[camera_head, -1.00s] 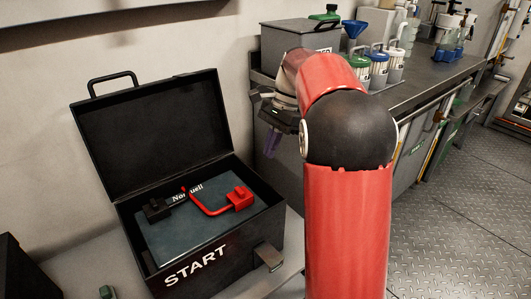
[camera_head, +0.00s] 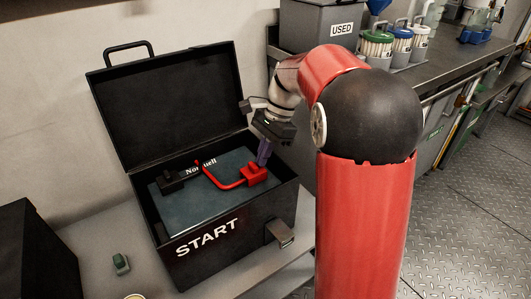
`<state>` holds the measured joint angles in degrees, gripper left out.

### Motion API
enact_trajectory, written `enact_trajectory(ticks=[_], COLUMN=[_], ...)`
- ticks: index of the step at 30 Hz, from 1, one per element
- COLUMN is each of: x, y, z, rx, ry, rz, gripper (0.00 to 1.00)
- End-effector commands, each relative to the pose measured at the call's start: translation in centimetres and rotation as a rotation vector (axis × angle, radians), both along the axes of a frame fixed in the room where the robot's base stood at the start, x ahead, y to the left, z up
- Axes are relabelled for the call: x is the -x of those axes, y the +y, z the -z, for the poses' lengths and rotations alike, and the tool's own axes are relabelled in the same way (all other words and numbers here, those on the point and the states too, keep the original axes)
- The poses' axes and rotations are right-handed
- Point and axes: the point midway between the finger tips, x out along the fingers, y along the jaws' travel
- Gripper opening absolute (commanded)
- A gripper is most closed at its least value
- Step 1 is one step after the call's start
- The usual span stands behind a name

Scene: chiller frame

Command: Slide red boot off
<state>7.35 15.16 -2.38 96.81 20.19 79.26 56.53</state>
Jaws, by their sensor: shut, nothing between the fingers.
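The red boot (camera_head: 254,175) sits on the right end of the blue-grey battery top inside the open black START box (camera_head: 205,250). A red cable (camera_head: 220,185) curves from it to the left. A black boot (camera_head: 171,184) sits on the left end of the battery (camera_head: 195,212). My gripper (camera_head: 263,160) points down just above and beside the red boot, its purple fingers shut and empty. Whether the fingertips touch the boot cannot be told.
The raised lid (camera_head: 160,110) stands behind the box. A small green-topped item (camera_head: 121,264) lies at front left, near a black case (camera_head: 38,255). A grey USED bin (camera_head: 310,30) and several bottles stand at the back right.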

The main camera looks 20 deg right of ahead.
Motion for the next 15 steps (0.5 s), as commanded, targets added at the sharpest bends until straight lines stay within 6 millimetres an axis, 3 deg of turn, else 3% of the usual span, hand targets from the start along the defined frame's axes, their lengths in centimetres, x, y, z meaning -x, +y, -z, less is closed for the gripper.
enact_trajectory(ticks=[4,12,15], x=[0.2,1.8,2.2], y=[0.6,5.7,6.6], z=[-0.1,-0.2,-0.1], rx=[0.000,-0.001,0.000], ry=[0.000,0.002,0.000], rz=[-0.003,-0.005,-0.003], gripper=[0.00,0.00,0.00])
